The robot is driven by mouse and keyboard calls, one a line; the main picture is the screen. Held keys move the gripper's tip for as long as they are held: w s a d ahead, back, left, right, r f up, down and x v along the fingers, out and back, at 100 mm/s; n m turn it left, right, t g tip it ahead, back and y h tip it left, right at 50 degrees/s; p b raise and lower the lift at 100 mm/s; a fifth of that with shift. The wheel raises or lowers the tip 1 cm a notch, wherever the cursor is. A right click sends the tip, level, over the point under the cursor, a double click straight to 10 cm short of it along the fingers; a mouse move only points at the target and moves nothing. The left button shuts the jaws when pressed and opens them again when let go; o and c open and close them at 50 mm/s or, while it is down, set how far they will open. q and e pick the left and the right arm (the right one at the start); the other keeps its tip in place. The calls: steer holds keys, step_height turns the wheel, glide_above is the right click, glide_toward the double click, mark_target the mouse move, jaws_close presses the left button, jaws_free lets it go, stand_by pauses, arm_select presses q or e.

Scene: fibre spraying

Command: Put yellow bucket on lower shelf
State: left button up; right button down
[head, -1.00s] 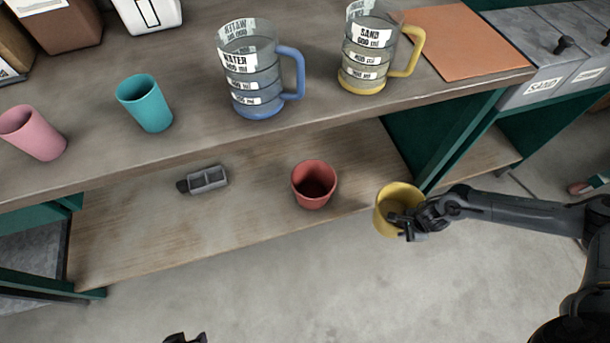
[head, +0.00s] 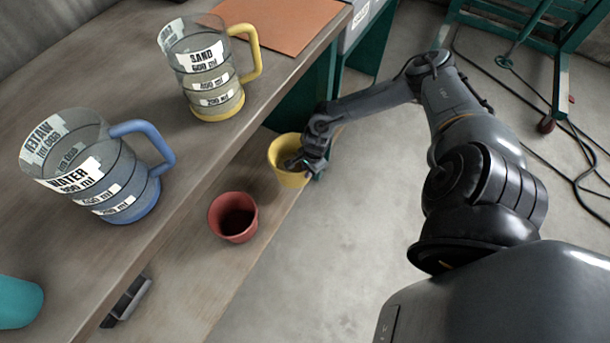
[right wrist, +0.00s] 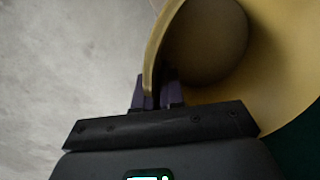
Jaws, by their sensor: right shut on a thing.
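The yellow bucket (head: 288,165) is upright at the far right end of the lower shelf (head: 215,275) in the head view. Whether its base touches the shelf I cannot tell. My right gripper (head: 298,163) is shut on the bucket's near right rim. In the right wrist view the bucket (right wrist: 235,85) fills the upper right, and its rim runs between the fingers of the gripper (right wrist: 157,92). My left gripper is not in view.
A red bucket (head: 234,217) stands on the lower shelf beside the yellow one. A grey tool (head: 127,300) lies farther along the shelf. The sand jug (head: 205,75), water jug (head: 95,170) and teal cup (head: 18,302) stand on the upper top. Open floor lies right.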

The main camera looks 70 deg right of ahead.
steer(key=w+f+b, duration=0.1)
steer(key=w, duration=0.1)
steer(key=w+d+f+b, duration=0.1)
steer(key=w+f+b, duration=0.1)
steer(key=w, duration=0.1)
steer(key=w+d+f+b, duration=0.1)
steer(key=w+f+b, duration=0.1)
steer(key=w, duration=0.1)
steer(key=shift+w+d, duration=0.1)
steer(key=shift+w, duration=0.15)
step_height(320, 180, down, 4)
steer(key=b, duration=0.3)
steer(key=shift+r, duration=0.1)
steer(key=c, duration=1.7)
jaws_free()
steer(key=o, duration=0.5)
steer(key=shift+c, duration=0.2)
